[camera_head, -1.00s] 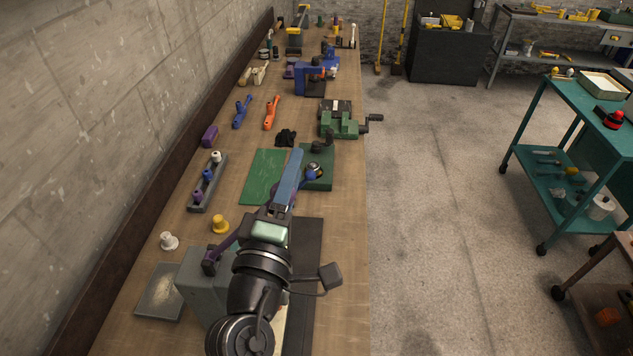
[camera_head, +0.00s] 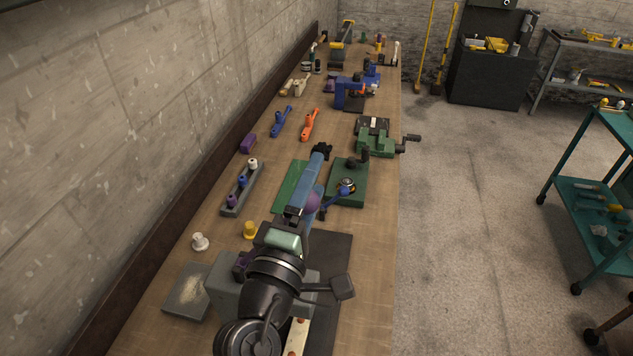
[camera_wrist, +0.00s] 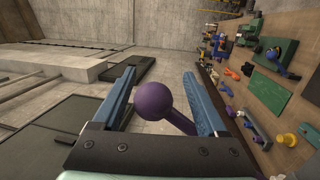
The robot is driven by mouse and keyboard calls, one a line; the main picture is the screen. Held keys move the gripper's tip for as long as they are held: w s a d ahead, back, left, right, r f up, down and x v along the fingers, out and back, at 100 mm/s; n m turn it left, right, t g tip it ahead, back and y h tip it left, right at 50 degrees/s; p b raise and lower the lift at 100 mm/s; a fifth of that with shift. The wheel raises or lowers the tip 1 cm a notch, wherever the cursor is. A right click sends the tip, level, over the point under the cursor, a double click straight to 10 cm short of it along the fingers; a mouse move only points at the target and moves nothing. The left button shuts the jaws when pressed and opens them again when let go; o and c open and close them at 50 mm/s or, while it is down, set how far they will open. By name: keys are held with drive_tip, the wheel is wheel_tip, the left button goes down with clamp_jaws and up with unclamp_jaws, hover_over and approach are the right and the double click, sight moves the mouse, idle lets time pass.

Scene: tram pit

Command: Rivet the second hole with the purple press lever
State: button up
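The purple press lever's round knob (camera_wrist: 153,98) sits between the two blue fingers of my gripper (camera_wrist: 157,74) in the wrist view, with a gap on each side. Its purple rod runs down and right behind the gripper's body. In the head view, the purple knob (camera_head: 312,203) shows beside the blue fingers of my gripper (camera_head: 320,153). The grey press body (camera_head: 222,292) is partly hidden behind my wrist. A pale strip with copper-coloured rivet spots (camera_head: 297,338) lies at the bottom, mostly covered by my arm; its holes cannot be told apart.
A grey block with several knobs (camera_head: 241,198), a yellow knob (camera_head: 250,230) and a white knob (camera_head: 200,242) stand left of my arm. A green tool with a blue-handled lever (camera_head: 347,188) and a green vise (camera_head: 377,142) stand beyond.

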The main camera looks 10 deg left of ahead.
drive_tip(key=shift+d+r, duration=0.1)
drive_tip(key=shift+d, duration=0.1)
drive_tip(key=s+a+f+b, duration=0.1)
drive_tip(key=s+b, duration=0.5)
drive_tip(key=s, duration=0.6)
drive_tip(key=shift+s+a+f, duration=0.3)
drive_tip(key=shift+s+f, duration=0.1)
drive_tip(key=shift+f, duration=0.15)
drive_tip(key=w+d+r+m+g+y, duration=0.15)
drive_tip(key=w+d+r+m, duration=0.55)
drive_tip(key=w+d+m, duration=0.7)
drive_tip(key=s+a+r+m+t+b, duration=0.1)
drive_tip(key=s+r+t, duration=0.3)
drive_tip(key=s+r, duration=0.3)
drive_tip(key=s+a+r+m+t+b, duration=0.1)
drive_tip(key=s+r+t, duration=0.4)
drive_tip(key=r, duration=1.1)
drive_tip(key=shift+s+a+m+b, duration=0.35)
drive_tip(key=shift+s+a, duration=0.35)
drive_tip(key=shift+s, duration=0.55)
